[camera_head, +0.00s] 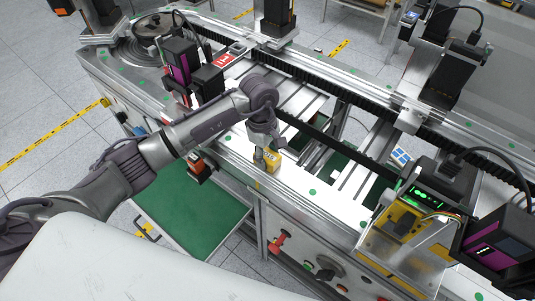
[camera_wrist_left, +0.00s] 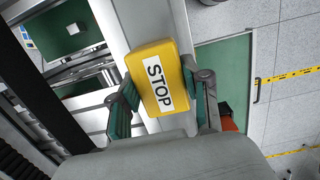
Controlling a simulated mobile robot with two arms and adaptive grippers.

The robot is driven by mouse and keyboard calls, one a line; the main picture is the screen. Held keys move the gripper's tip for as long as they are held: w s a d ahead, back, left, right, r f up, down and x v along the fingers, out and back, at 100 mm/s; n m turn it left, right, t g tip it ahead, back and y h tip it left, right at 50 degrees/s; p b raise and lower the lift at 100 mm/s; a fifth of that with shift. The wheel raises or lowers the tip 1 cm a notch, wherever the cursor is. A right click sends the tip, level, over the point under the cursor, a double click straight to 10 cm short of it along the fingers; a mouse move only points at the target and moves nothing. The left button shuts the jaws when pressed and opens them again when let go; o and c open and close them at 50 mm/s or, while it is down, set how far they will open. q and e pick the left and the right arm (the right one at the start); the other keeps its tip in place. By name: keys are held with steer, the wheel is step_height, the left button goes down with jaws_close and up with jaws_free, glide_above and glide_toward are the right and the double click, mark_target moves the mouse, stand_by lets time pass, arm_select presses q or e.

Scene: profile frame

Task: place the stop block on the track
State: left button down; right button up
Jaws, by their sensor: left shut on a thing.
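The yellow stop block (camera_wrist_left: 157,77) carries a white label reading STOP and sits between the two fingers of my left gripper (camera_wrist_left: 163,103) in the left wrist view. The fingers touch its two sides. In the head view the left gripper (camera_head: 265,160) points down with the yellow block (camera_head: 273,160) at its fingertips, over the near metal rail (camera_head: 300,187) of the track frame. I cannot tell whether the block touches the rail. My right gripper is not in view.
Black and purple devices (camera_head: 181,64) stand behind the arm on the left. A machine with a green-lit display (camera_head: 427,197) stands at the right end. Control knobs (camera_head: 327,273) are on the front panel. A green panel (camera_head: 190,215) lies below the frame.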

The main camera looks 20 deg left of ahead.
arm_select(q)
steer(key=c, duration=0.5)
jaws_free()
steer(key=shift+c, duration=0.2)
steer(key=shift+r+p, duration=0.25)
steer(key=shift+p, duration=0.15)
step_height(320, 180, up, 12)
steer(key=a+p, duration=0.1)
steer(key=p, duration=0.3)
steer(key=shift+w+a+f, duration=0.2)
steer(key=shift+w, duration=0.05)
